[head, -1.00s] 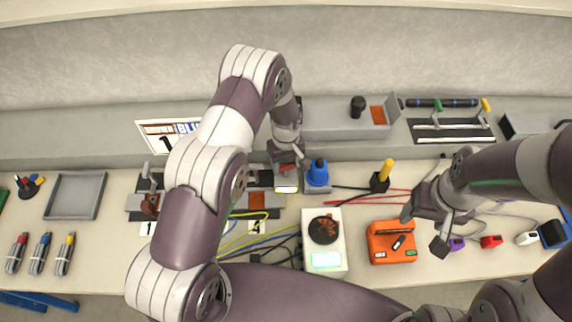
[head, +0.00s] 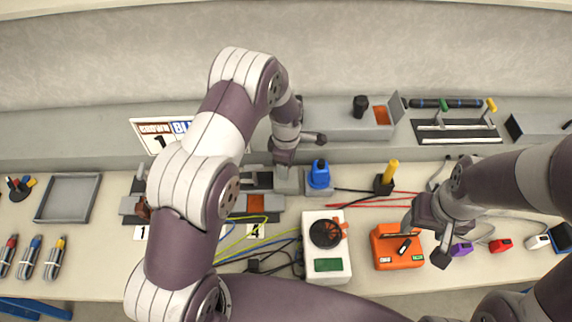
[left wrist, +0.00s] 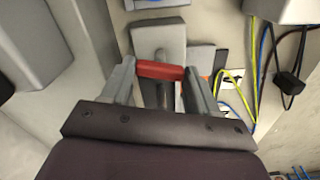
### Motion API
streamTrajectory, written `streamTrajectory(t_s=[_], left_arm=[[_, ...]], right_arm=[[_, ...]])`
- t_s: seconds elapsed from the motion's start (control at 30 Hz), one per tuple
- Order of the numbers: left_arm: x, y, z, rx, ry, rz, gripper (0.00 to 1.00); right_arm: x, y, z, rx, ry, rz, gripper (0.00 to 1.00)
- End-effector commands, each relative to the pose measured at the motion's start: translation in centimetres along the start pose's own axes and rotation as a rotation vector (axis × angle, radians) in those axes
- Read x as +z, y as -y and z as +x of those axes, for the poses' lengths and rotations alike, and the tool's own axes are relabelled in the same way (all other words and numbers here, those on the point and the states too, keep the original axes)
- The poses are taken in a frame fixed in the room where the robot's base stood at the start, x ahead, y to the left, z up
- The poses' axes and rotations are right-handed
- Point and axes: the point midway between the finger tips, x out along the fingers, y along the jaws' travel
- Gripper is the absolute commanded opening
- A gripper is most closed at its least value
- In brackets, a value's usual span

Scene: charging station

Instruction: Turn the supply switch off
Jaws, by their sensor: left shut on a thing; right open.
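The supply switch shows as a grey box (head: 288,181) at mid-bench in the head view, left of a blue plug. Its red handle (left wrist: 160,70) shows in the left wrist view, lying across between my left fingers on a grey lever. My left gripper (head: 284,158) is shut on this handle; from the head the arm and gripper hide it. The white unit (head: 312,272) has a dark green screen (head: 328,265). My right gripper (head: 425,238) is open and empty, just right of an orange tester (head: 383,259).
The blue plug (head: 319,176) and a black holder with a yellow handle (head: 390,174) stand right of the switch. Cables (head: 265,244) lie around the white unit. A grey tray (head: 67,218) is at left. Small coloured blocks (head: 499,246) lie at right.

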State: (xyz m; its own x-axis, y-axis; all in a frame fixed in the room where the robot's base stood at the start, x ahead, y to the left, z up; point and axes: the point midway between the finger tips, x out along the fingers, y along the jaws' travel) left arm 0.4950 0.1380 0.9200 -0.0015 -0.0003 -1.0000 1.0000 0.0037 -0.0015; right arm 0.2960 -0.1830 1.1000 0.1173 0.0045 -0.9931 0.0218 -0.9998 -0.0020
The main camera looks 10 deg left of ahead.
Motion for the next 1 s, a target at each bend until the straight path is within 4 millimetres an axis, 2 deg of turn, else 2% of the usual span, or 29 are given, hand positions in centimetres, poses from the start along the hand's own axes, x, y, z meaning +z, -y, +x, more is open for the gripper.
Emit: streamTrajectory(t_s=[0.4, 1.0], left_arm=[[0.02, -0.17, -0.12, 0.005, 0.001, -0.235, 0.29], [0.02, -0.23, -0.23, 0.006, 0.002, -0.294, 0.29]], right_arm=[[0.09, 0.0, 0.73, 0.0, 0.0, 0.0, 0.63], [0.1, 0.0, 0.82, 0.0, 0.0, 0.0, 0.63]])
